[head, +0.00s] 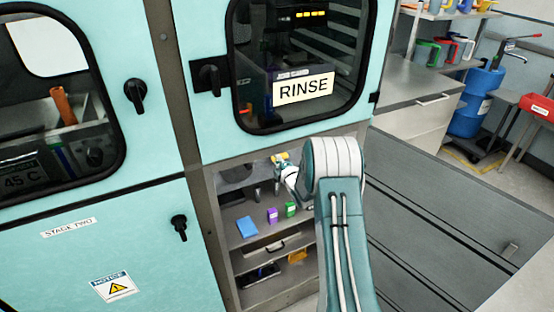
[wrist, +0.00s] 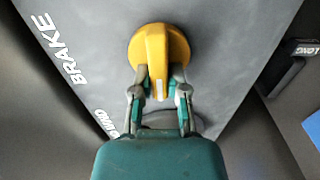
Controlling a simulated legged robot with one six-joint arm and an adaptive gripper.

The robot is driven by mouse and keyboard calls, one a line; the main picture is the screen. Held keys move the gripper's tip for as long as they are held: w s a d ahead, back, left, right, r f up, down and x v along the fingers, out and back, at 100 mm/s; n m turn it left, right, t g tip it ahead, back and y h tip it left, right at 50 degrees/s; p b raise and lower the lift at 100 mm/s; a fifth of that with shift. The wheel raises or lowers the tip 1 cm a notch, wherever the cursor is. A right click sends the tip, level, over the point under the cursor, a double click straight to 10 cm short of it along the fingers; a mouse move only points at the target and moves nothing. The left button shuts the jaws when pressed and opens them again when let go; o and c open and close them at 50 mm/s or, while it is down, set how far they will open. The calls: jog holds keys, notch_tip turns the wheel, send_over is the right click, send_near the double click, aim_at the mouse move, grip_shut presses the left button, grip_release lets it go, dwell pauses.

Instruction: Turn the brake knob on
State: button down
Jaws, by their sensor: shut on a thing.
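The brake knob (wrist: 161,45) is yellow and round with a raised grip bar, set on a grey panel (wrist: 215,45) in the wrist view. White lettering reading BRAKE is on the panel to its left. My gripper (wrist: 160,85) is shut on the knob's grip bar, one finger on each side. In the head view a small yellow part of the knob (head: 281,157) shows beside my gripper (head: 284,170), inside the open bay below the RINSE door. My arm hides part of that bay.
Shelves below hold a blue item (head: 247,227), a purple box (head: 272,215) and a green box (head: 291,209). The bay's side frame (head: 222,245) and the RINSE door (head: 215,125) bound the space. Grey panels stand at right.

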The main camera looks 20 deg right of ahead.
jog(key=shift+a+f, duration=0.2)
jog(key=shift+f, duration=0.1)
jog(key=c, duration=0.6)
grip_release()
jog(key=shift+c, duration=0.2)
jog(key=shift+r, duration=0.1)
jog(key=s, duration=1.2)
jog(key=shift+d, duration=0.2)
